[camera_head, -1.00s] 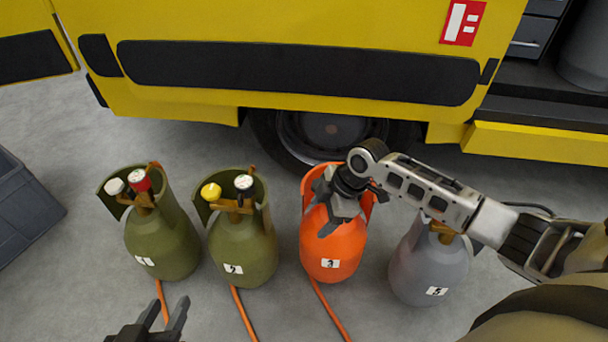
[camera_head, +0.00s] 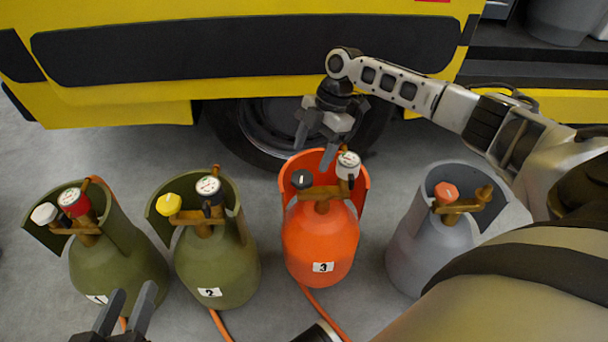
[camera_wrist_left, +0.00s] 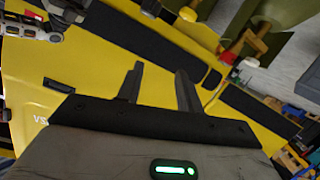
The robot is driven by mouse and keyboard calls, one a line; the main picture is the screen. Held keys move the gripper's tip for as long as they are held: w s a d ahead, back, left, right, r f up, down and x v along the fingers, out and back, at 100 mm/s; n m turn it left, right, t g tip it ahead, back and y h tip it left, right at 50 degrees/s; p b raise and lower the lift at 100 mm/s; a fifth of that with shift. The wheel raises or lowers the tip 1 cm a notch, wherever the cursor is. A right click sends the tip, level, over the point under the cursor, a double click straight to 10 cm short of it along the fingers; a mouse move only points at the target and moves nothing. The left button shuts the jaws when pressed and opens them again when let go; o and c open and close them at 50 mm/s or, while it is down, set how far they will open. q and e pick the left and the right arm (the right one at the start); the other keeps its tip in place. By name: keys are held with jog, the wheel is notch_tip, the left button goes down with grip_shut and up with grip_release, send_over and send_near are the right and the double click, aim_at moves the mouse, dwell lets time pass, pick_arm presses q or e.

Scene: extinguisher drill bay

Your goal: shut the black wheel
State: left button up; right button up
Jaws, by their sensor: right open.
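The black wheel (camera_head: 302,179) is a small knob with a white mark, on the brass valve of the orange cylinder (camera_head: 320,240) labelled 3. A white-faced gauge (camera_head: 348,165) sits to its right on the same valve. My right gripper (camera_head: 314,150) is open and empty, above and behind the orange cylinder in the picture, apart from the wheel. My left gripper (camera_head: 131,297) has its fingers apart at the lower left, in front of the green cylinders. It is open and empty in the left wrist view (camera_wrist_left: 158,78).
A grey cylinder (camera_head: 432,250) with an orange-red wheel stands right, partly behind my arm. Orange hoses lie in front. A yellow vehicle (camera_head: 130,110) stands behind.

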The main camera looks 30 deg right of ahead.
aim_at(302, 176)
jog(key=b+x, duration=0.1)
jog(key=x, duration=0.4)
jog(key=shift+w+f, duration=0.1)
jog(key=shift+f, duration=0.2)
jog(key=shift+a+f, duration=0.15)
jog(key=shift+f, duration=0.1)
pick_arm(q)
jog(key=shift+w+d+r+n+t+h, duration=0.15)
jog(key=shift+d+r+n+t+h, duration=0.2)
jog(key=shift+r+n+h, duration=0.1)
pick_arm(e)
jog(key=shift+c, duration=0.3)
jog(key=c, duration=0.9)
